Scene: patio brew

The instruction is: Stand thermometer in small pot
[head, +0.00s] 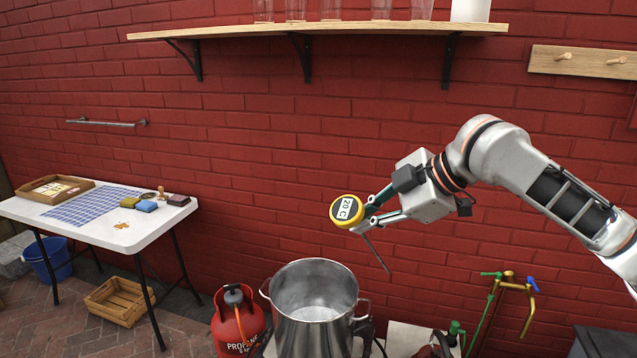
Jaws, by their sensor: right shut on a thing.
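The thermometer (346,210) has a round yellow-rimmed dial reading "20 C" and a thin dark probe that slants down to the right. My right gripper (373,210) is shut on it just behind the dial and holds it in the air, above and right of a pot. The steel pot (316,309) stands open at the bottom centre, with a handle at each side. Its inside wall shows, and the probe's tip is apart from it, above and to the right. No second pot shows for comparing size. My left gripper is not in view.
A red propane bottle (238,321) stands left of the pot. Yellow pipes with green and blue taps (517,284) stand at the right. A white table (122,232) with a tray and cloth is at the left. A shelf (330,29) with glasses hangs above.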

